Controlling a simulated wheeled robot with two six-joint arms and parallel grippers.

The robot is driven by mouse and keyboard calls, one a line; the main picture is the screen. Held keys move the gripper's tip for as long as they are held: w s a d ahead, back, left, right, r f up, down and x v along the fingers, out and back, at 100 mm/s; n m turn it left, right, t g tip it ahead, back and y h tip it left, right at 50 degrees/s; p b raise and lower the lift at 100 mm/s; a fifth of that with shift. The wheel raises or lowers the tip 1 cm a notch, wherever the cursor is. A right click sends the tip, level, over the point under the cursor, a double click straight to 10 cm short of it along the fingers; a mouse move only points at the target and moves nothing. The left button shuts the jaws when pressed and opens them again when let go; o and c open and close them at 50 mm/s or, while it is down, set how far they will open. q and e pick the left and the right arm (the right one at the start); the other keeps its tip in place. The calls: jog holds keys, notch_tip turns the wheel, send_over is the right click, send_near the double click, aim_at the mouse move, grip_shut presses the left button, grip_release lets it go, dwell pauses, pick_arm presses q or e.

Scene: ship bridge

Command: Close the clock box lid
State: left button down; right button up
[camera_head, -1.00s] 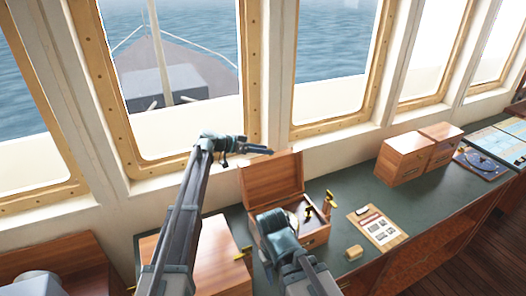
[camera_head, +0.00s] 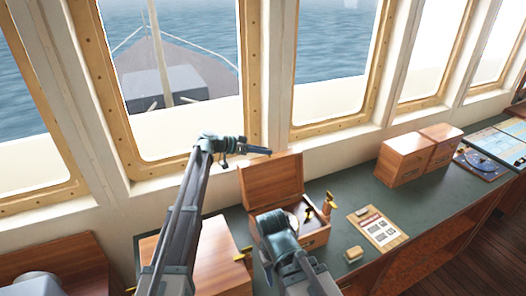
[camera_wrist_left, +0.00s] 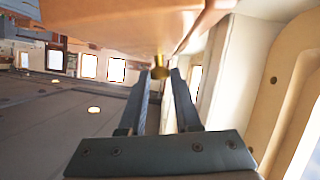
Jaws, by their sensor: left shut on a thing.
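The wooden clock box (camera_head: 316,237) stands on the green counter, with its lid (camera_head: 272,180) open and upright at the back. A round object, partly hidden, shows inside it. My left gripper (camera_head: 262,150) is at the top edge of the lid. In the left wrist view a brass knob (camera_wrist_left: 160,68) sits between the fingertips, below a wooden surface that looks like the lid; the gripper is shut on this knob. My right arm's end covers the box's left front part, and its fingers are hidden.
Brass pieces (camera_head: 329,201) stand by the box's right side. A clipboard (camera_head: 378,229) and a small tan block (camera_head: 353,253) lie to the right. Closed wooden boxes stand at the back right (camera_head: 403,160) and at the left (camera_head: 215,270). Windows rise behind the counter.

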pick_arm(q)
jog(key=shift+s, duration=0.1)
dwell(0.7)
jog(key=shift+s+d+r, duration=0.1)
jog(key=shift+s, duration=0.15)
jog(key=s+d+m+t+y, duration=0.1)
jog(key=s+d, duration=0.4)
jog(key=s, duration=0.7)
jog(key=shift+r+m+t+p, duration=0.4)
jog(key=shift+m+t, duration=0.3)
jog(key=shift+m, duration=0.7)
jog(key=shift+s, duration=0.1)
jog(key=c, duration=0.6)
grip_release()
jog(key=shift+c, duration=0.2)
